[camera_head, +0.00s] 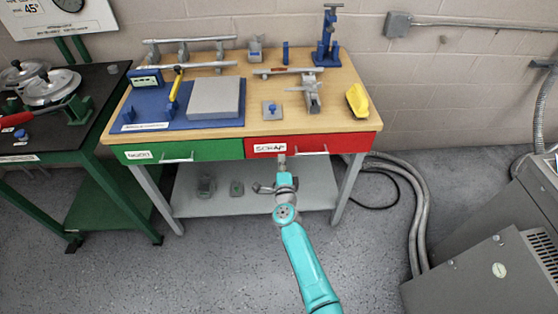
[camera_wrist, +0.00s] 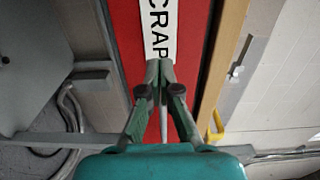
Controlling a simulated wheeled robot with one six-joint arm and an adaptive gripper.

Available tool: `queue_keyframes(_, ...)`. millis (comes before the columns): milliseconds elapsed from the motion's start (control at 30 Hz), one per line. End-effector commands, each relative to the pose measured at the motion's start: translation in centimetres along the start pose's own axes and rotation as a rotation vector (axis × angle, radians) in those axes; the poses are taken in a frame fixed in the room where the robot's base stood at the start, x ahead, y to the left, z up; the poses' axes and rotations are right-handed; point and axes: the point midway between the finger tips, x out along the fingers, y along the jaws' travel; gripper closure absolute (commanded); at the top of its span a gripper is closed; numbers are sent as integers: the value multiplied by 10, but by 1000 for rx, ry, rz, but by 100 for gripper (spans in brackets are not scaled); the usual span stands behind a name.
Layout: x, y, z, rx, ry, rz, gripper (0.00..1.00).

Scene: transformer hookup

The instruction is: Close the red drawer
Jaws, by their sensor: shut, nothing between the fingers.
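The red drawer (camera_head: 352,143), labelled SCRAP, is at the right of the workbench front. Its front looks about level with the green drawer beside it, and I see no clear gap above it. In the wrist view the red front (camera_wrist: 128,45) runs up the middle with its white label (camera_wrist: 160,25). My gripper (camera_head: 282,158) is shut and empty at the drawer front, just below the label. Its closed fingertips (camera_wrist: 159,64) overlap the label's end; I cannot tell whether they touch. A silver bar, probably the drawer handle (camera_wrist: 163,120), shows between the finger bases.
The green drawer (camera_head: 200,150) is left of the red one. The wooden benchtop (camera_head: 335,105) holds tools and a yellow object (camera_head: 357,100). A lower shelf (camera_head: 255,197) lies beneath. Grey conduits (camera_head: 425,215) and a grey cabinet (camera_head: 470,270) stand to the right.

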Motion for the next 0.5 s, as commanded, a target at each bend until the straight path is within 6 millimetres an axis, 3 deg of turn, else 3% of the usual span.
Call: queue_keyframes(500,-66,3,1,0,-2,3,100)
